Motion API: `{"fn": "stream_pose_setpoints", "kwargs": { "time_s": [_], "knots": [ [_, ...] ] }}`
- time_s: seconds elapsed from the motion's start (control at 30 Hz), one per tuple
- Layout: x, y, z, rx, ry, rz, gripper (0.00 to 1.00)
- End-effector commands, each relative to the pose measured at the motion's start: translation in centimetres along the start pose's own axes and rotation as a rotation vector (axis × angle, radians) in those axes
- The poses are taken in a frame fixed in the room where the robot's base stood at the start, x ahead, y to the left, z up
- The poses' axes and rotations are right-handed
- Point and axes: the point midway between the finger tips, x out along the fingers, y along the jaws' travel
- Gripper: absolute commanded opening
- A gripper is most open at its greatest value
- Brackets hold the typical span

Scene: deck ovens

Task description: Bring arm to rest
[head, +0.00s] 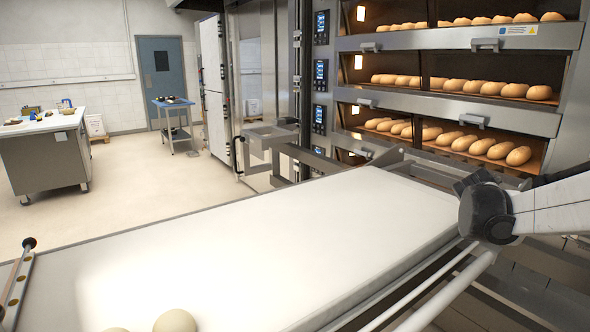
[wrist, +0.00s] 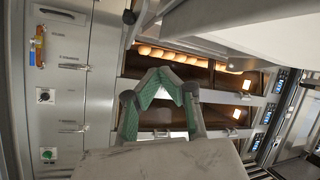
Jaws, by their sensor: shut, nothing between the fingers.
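My gripper (wrist: 162,76) shows in the wrist view with its green-padded fingers together at the tips and nothing held between them. Behind it are the dark oven openings, and the fingers appear clear of them. In the head view my arm comes in from the right edge, beside the right end of the white loading surface (head: 270,235). The gripper itself does not show in the head view.
The deck oven (head: 460,42) at the right holds rows of baked loaves (head: 490,147). Pale round pieces (head: 175,321) lie at the loading surface's near edge. A worktable (head: 45,150) and a blue cart (head: 175,120) stand at the back left. Open floor lies between.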

Motion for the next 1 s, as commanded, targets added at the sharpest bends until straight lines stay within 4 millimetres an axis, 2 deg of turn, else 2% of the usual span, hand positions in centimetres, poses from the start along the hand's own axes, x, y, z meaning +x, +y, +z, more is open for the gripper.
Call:
{"fn": "stream_pose_setpoints", "kwargs": {
  "time_s": [0.03,0.1,0.27,0.47,0.67,1.0],
  "knots": [
    [-2.1,-0.7,0.2,-0.001,-0.015,-0.023,0.0],
    [-4.7,-1.7,0.8,0.0,-0.037,-0.055,0.0],
    [-10.5,-3.7,2.4,-0.005,-0.089,-0.131,0.0],
    [-17.5,-6.0,5.5,-0.021,-0.154,-0.235,0.0],
    [-24.3,-8.1,9.6,-0.044,-0.218,-0.348,0.0],
    [-34.8,-10.9,18.3,-0.103,-0.322,-0.557,0.0]
  ]
}}
